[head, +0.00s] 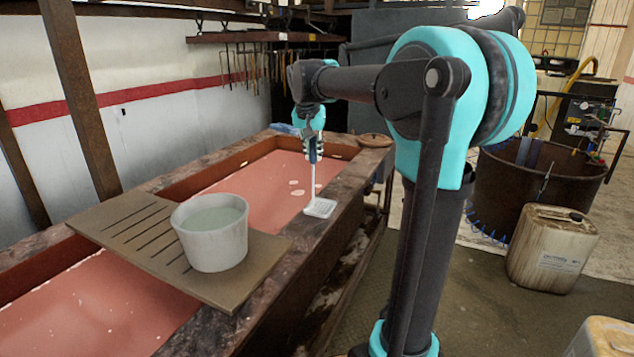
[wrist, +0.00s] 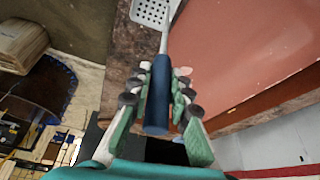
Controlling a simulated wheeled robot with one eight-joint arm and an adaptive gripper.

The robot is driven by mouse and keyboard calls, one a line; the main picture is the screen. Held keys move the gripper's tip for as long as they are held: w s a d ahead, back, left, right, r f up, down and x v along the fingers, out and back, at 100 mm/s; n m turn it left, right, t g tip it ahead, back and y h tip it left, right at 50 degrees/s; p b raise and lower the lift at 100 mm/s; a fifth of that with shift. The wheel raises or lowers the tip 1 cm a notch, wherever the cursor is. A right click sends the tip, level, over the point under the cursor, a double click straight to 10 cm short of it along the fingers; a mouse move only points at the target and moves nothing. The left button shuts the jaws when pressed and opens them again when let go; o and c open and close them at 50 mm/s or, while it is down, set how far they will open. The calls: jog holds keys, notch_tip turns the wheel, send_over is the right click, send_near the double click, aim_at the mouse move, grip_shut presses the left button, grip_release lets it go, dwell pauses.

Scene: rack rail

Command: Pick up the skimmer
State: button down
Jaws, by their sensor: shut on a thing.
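The skimmer has a blue handle (wrist: 158,95) and a pale perforated square head. My gripper (head: 313,150) is shut on the blue handle, with the fingers on both sides of it in the wrist view (wrist: 160,85). In the head view the skimmer hangs nearly upright below my gripper, its head (head: 320,207) at the lower end over the tank's near rim. I cannot tell whether the head touches the rim. In the wrist view the perforated head (wrist: 154,12) is at the top, over the brown rim.
The long tank (head: 352,185) holds pink liquid with pale floating bits. A slatted board (head: 130,225) lies across it, bearing a white bucket (head: 212,240) of greenish liquid. A round brown lid-like thing (head: 375,140) sits at the far rim. Jerrycan (head: 552,250) and drum (head: 540,180) stand right.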

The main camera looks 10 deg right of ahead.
jog(key=shift+r, duration=0.15)
notch_tip(320, 180, up, 23)
dwell(0.7)
